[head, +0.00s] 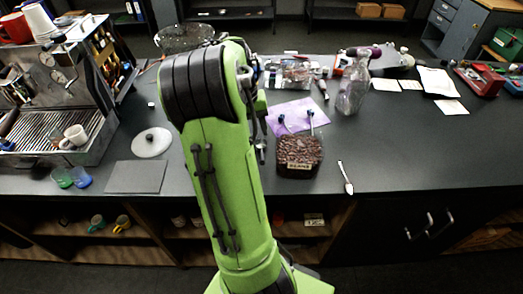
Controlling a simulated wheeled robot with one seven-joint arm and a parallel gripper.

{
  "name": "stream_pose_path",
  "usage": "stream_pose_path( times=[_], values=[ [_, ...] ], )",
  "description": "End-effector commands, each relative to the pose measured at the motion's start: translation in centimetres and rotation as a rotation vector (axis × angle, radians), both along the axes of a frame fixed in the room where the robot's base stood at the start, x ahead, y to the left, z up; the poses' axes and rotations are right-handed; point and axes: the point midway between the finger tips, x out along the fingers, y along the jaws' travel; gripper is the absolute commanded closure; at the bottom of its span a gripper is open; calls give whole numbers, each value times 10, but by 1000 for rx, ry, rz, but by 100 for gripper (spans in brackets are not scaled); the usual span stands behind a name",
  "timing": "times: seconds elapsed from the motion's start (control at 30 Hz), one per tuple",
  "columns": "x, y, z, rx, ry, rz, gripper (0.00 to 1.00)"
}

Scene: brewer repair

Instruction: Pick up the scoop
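A small pale metal utensil with a long thin handle and a small bowl, which looks like the scoop (345,177), lies on the dark counter near its front edge, right of the bean container. The bean container (298,170) is dark, full of brown beans and labelled "BEANS". My green arm rises in the middle of the view and hides most of its own end. A dark part that seems to belong to my gripper (262,150) shows just right of the arm, left of the beans and apart from the scoop. Its fingers are not clear.
A clear bottle (352,93) stands behind the scoop. The counter right of the scoop is clear.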

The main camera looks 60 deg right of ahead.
Motion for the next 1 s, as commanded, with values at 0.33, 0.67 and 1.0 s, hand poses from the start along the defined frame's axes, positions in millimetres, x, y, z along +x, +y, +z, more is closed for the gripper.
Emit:
stream_pose_path(
  times=[0.33, 0.67, 1.0],
  values=[
    [-12, -7, -77, 5, 6, -2, 52],
    [-19, -10, -126, 5, 5, 0, 52],
    [-23, -13, -155, 1, 1, 1, 52]
  ],
)
